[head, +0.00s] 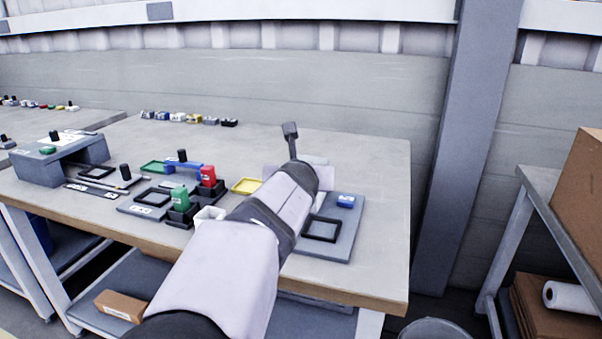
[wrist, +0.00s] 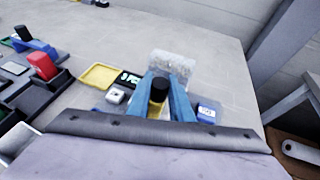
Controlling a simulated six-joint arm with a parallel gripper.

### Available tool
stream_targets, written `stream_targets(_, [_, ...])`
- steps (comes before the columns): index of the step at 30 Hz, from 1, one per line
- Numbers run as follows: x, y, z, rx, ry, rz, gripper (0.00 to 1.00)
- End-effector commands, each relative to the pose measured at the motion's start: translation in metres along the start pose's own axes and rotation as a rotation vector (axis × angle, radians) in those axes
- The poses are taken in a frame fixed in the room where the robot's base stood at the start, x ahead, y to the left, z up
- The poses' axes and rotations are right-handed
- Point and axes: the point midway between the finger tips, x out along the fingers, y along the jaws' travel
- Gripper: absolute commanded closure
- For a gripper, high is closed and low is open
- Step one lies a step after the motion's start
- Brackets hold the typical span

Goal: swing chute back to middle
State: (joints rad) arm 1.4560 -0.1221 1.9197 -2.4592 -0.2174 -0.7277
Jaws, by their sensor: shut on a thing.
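My gripper (wrist: 160,80) shows in the wrist view as two blue fingers shut on an upright black knob (wrist: 159,92). A little yellow shows just below the knob. What the knob stands on is mostly hidden by the fingers, so I cannot tell which way the chute points. A clear bin (wrist: 176,64) with pale contents stands right behind the fingers. In the head view my arm covers the gripper and the knob; only part of the clear bin (head: 315,163) shows beside the arm.
A grey board with a black square frame (head: 321,229) and a blue block (head: 346,201) lies right of my arm. Left are a yellow tray (head: 246,186), red block (head: 208,176), green block (head: 180,199) and a blue piece with a black knob (head: 183,164). The table's back right is clear.

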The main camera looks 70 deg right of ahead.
Motion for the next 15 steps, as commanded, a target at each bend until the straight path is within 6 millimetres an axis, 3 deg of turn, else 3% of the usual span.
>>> stream_targets(1, [-0.0003,0.0002,0.0014,0.0,-0.003,0.0,1.0])
stream_targets(2, [-0.0003,0.0002,0.0014,0.0,-0.003,0.0,0.73])
stream_targets(3, [-0.0003,0.0002,0.0014,0.0,-0.003,0.0,0.64])
stream_targets(15, [-0.0012,0.0001,0.0032,0.0,-0.001,0.0,0.62])
